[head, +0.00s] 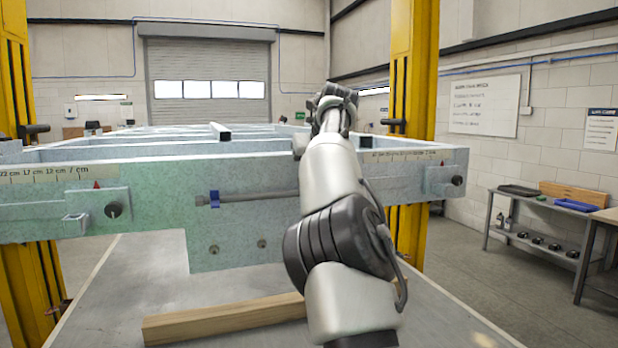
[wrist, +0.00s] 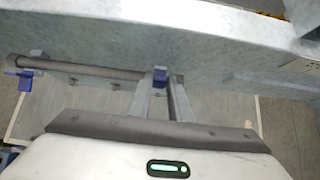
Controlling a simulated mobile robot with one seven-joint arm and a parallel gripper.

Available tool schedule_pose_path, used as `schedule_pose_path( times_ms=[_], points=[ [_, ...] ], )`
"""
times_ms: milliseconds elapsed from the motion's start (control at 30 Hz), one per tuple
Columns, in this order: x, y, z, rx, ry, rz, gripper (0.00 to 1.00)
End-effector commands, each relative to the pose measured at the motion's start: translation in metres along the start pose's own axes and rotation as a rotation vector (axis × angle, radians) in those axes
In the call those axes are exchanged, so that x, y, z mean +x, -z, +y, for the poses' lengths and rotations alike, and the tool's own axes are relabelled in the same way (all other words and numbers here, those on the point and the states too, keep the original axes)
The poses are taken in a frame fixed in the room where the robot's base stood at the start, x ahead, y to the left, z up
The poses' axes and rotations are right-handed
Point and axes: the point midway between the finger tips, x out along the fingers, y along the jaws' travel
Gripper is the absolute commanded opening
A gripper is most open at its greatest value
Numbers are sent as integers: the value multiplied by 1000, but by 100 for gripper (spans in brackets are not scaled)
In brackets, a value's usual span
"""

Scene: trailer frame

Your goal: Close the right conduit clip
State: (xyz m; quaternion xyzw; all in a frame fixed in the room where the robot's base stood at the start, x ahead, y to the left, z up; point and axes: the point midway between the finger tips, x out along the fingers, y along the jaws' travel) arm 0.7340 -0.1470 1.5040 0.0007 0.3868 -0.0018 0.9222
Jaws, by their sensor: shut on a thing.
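The left blue clip (wrist: 24,73) is farther along the conduit.
The pale green trailer frame (head: 150,170) spans the view, with a dark round knob (head: 113,210) at left and another (head: 457,180) at right. A wooden beam (head: 230,317) lies below the frame. Yellow posts (head: 415,60) stand at both sides. A shelf cart (head: 545,225) is at right.

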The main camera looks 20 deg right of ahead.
Motion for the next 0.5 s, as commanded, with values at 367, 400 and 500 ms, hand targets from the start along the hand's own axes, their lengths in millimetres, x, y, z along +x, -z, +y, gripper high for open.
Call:
schedule_pose_path(
  times_ms=[367, 400, 500],
  points=[
    [0, 0, 0, 0, 0, 0, 37],
    [0, 0, 0, 0, 0, -1, 37],
    [-4, -1, 0, 0, 0, -2, 37]
  ],
)
